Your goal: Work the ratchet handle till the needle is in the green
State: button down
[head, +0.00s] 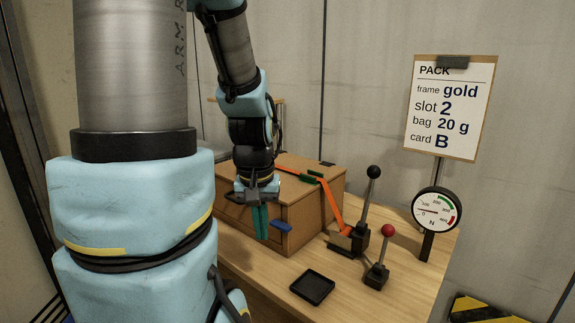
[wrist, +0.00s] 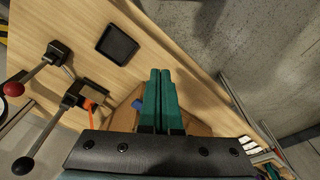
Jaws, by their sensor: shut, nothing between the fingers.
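The ratchet (head: 349,238) stands on the table at the right end of the wooden box, with its black-knobbed handle (head: 369,194) up. An orange strap (head: 331,202) runs from it over the box. The handle's black knob also shows in the wrist view (wrist: 22,166). The round gauge (head: 436,210) on a post has a green band at upper right and a red one below it. Its thin needle seems to point left, outside the green. My gripper (head: 261,222) is shut and empty, pointing down at the box's front, left of the ratchet. Its teal fingers show together in the wrist view (wrist: 159,100).
A shorter red-knobbed lever (head: 382,257) stands in front of the ratchet. A black tray (head: 312,287) lies near the table's front edge. The wooden box (head: 303,214) has a blue tab (head: 281,226) on its front. A pack sign (head: 448,107) stands behind the gauge.

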aim_at(374, 171)
jog(key=z, duration=1.05)
